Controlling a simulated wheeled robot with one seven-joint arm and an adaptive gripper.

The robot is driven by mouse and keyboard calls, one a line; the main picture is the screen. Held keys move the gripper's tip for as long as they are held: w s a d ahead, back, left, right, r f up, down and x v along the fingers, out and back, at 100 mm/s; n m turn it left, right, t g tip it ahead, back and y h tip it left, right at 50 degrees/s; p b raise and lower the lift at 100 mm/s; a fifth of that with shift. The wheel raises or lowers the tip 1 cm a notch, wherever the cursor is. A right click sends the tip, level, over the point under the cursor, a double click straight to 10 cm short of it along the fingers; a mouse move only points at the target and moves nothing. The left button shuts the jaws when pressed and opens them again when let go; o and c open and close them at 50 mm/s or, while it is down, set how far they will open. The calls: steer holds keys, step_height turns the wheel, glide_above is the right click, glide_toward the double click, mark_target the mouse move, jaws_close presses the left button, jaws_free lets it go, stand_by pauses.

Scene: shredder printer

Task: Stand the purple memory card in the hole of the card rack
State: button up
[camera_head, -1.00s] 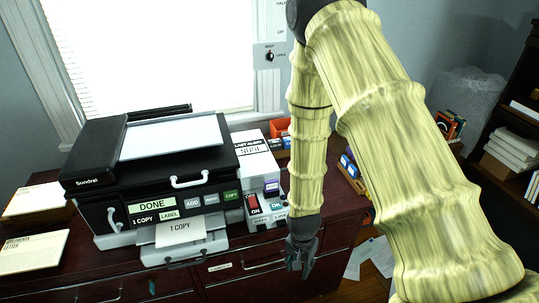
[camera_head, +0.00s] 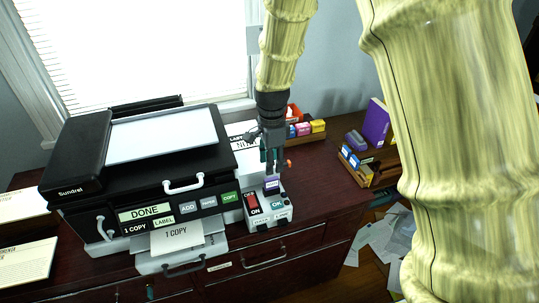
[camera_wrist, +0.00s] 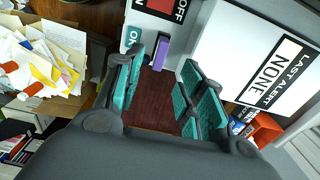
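In the wrist view the purple card (camera_wrist: 158,53) lies just beyond the fingertips, toward the left finger. My gripper (camera_head: 272,155) points down above and behind the card. Its teal fingers (camera_wrist: 160,80) are apart with nothing between them. Two wooden holders stand on the cabinet: one (camera_head: 316,134) with several coloured pieces at the back, one (camera_head: 366,178) with blue and dark pieces at the right. I cannot tell which is the card rack.
The black printer (camera_head: 150,170) fills the left, with a "1 COPY" sheet in its tray. A purple upright object (camera_head: 376,122) stands at the right. The cabinet top (camera_head: 325,180) between device and right holder is clear. Papers lie on the floor at right.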

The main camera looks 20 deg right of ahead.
mark_target(271, 178)
steer(key=shift+f+p, duration=1.3)
steer(key=shift+f, duration=3.6)
steer(key=shift+w, duration=0.1)
jaws_close()
steer(key=shift+r+p, duration=0.55)
steer(key=shift+r, duration=0.05)
